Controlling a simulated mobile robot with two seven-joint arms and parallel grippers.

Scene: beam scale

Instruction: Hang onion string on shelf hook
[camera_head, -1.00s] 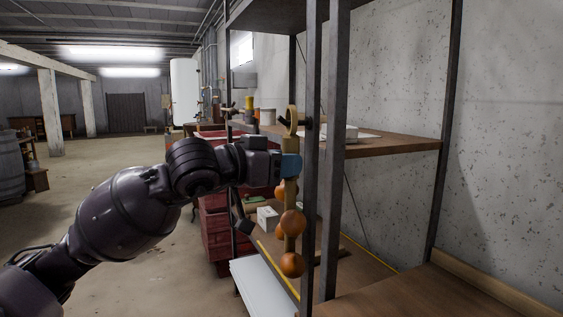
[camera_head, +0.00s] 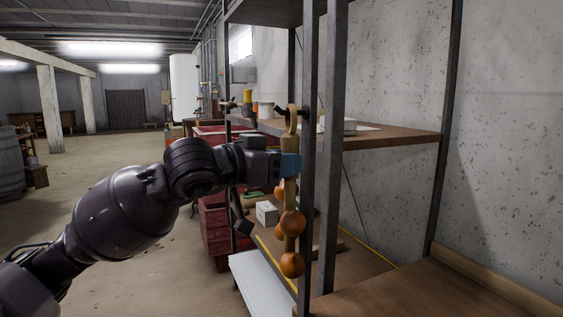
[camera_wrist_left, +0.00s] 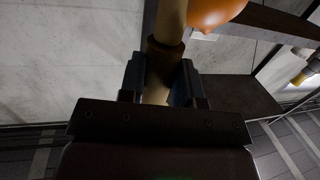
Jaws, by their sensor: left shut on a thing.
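The onion string (camera_head: 292,224) hangs upright at the shelf's front edge, a tan braid with several orange-brown onions and a loop (camera_head: 291,118) at its top. My left gripper (camera_head: 290,165) is shut on the braid below the loop. The left wrist view shows the fingers (camera_wrist_left: 160,82) around the braid (camera_wrist_left: 172,25), with one onion (camera_wrist_left: 213,12) beyond. A dark shelf hook (camera_head: 304,113) shows at the loop's height, with dark parts on both sides of it. I cannot tell whether the hook passes through the loop. My right gripper is not in view.
A dark metal shelf post (camera_head: 309,190) stands just right of the string. The wooden shelf board (camera_head: 395,139) holds a pale dish. Another hook with a yellow item (camera_head: 247,98) sits farther left. A white box (camera_head: 266,212) stands on the lower shelf. Open floor lies left.

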